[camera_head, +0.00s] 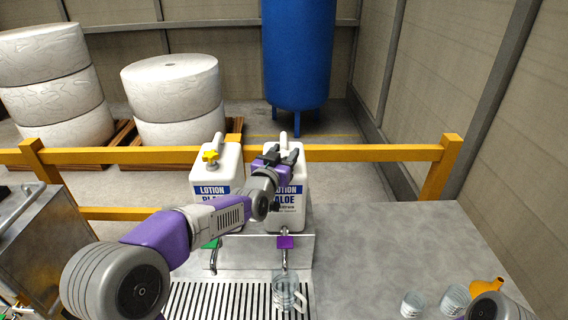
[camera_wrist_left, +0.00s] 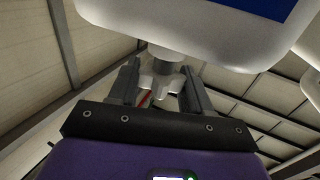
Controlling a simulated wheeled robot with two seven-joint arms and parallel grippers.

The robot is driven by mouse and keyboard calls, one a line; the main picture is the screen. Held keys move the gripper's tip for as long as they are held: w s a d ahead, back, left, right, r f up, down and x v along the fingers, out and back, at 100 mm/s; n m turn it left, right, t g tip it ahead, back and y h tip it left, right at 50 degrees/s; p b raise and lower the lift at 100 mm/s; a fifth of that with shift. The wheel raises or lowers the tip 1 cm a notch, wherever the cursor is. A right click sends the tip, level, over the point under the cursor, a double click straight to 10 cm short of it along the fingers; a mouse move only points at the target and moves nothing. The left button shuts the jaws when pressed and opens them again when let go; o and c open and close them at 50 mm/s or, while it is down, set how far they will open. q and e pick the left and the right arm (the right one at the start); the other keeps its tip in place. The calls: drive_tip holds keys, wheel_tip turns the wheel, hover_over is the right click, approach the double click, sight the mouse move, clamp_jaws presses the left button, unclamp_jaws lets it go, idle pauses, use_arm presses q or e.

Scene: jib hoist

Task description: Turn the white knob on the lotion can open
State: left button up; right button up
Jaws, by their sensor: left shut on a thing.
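The lotion can (camera_head: 287,212) on the right is white with a blue label reading "LOTION ALOE". In the head view the fingers hide the knob. How far the knob is turned cannot be told. My right gripper is not in view.
A second lotion can (camera_head: 230,160) with a yellow knob stands close on the left. A glass mug (camera_head: 284,290) stands on the slotted drain. Glasses and an orange funnel (camera_head: 487,288) are at right.

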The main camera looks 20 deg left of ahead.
use_arm(q)
drive_tip(key=shift+d+n+y, duration=0.2)
drive_tip(key=shift+n+y, duration=0.3)
drive_tip(key=shift+y, duration=0.2)
drive_tip(key=shift+r+n+y+p, duration=0.15)
drive_tip(key=shift+n+y+p, duration=0.55)
drive_tip(key=shift+y, duration=0.3)
drive_tip(key=n+g+y+p, duration=0.1)
drive_tip(key=n+y+p, duration=0.2)
drive_tip(key=y+p, duration=0.1)
drive_tip(key=n+g+y+p, duration=0.2)
drive_tip(key=n+y+p, duration=0.1)
drive_tip(key=y+p, duration=0.2)
drive_tip(key=shift+r+g+p, duration=0.1)
drive_tip(key=shift+g+p, duration=0.2)
drive_tip(key=shift+p, duration=0.05)
drive_tip(key=shift+a+n+g+y+p, duration=0.1)
drive_tip(key=shift+n+g+y+p, duration=1.35)
drive_tip(key=shift+n+g+y, duration=0.25)
drive_tip(key=o, duration=1)
drive_tip(key=shift+f, duration=0.2)
drive_tip(key=shift+c, duration=0.2)
drive_tip(key=b+v, duration=0.1)
drive_tip(key=v, duration=0.6)
drive_tip(key=shift+s+d, duration=0.1)
drive_tip(key=shift+d, duration=0.15)
